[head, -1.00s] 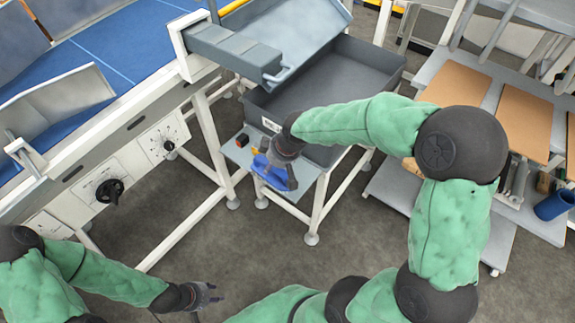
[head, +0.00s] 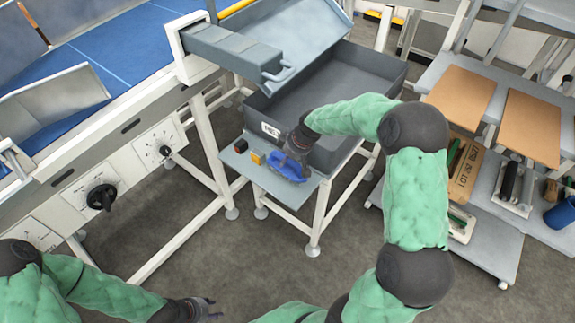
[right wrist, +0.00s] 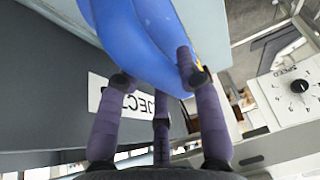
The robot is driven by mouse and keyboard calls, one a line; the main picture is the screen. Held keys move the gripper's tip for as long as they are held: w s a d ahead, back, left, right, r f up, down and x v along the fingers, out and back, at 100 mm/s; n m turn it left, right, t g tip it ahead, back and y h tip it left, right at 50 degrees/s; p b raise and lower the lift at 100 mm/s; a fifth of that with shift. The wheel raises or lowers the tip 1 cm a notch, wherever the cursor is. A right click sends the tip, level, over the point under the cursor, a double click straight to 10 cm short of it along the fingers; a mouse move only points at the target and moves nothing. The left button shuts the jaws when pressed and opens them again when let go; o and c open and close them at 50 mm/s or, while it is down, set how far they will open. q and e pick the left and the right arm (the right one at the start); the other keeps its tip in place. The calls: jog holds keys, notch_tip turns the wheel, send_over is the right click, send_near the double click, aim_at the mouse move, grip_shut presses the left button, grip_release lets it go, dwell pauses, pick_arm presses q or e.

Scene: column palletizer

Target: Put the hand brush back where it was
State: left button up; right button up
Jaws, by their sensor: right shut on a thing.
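The blue hand brush (head: 287,167) is at my right gripper (head: 291,163), over the small grey side table (head: 255,177) in front of the grey bin. In the right wrist view the brush (right wrist: 150,40) lies between the fingers of my right gripper (right wrist: 155,85), which are shut on it. The brush's lower side is hidden, so I cannot tell whether it touches the table. My left gripper (head: 208,310) is at the bottom of the head view, far from the brush, with its fingers seen small and apart.
A black-and-red block (head: 240,146) and a yellow block (head: 256,157) sit on the side table's left part. The grey bin (head: 345,95) stands behind, with a label on its front. The conveyor (head: 90,150) is at left. A cart with brown boards (head: 459,97) is at right.

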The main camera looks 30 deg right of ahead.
aim_at(288, 164)
jog(key=shift+f, duration=1.3)
jog(key=shift+f+b, duration=0.15)
jog(key=shift+b, duration=0.2)
jog(key=o, duration=1.1)
jog(key=shift+r, duration=0.3)
jog(key=p+v, duration=0.3)
jog(key=v, duration=0.8)
jog(key=shift+s+r+p, duration=0.2)
jog(key=shift+r+p, duration=0.15)
jog(key=shift+p, duration=0.05)
